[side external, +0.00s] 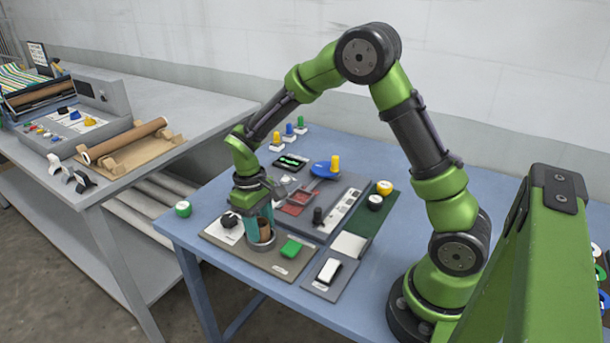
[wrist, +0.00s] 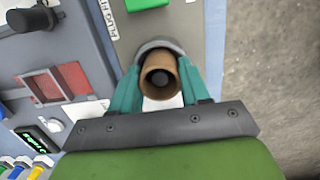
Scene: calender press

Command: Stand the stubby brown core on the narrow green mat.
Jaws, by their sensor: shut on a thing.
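The stubby brown core (side external: 264,229) is a short hollow tube, upright between the teal fingers of my gripper (side external: 258,222). In the wrist view I look into the open top of the core (wrist: 147,91), with a finger of my gripper (wrist: 158,80) on each side. My gripper is shut on it. The core is at a round grey holder (side external: 262,246), whose rim also shows in the wrist view (wrist: 155,45); I cannot tell whether its base touches. The narrow green mat (side external: 374,224) is a dark strip to the right, beyond the grey panel.
A white-and-black round piece (side external: 376,202) and a yellow knob (side external: 384,187) occupy the mat's far end. A bright green block (side external: 291,248) is right of the holder.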

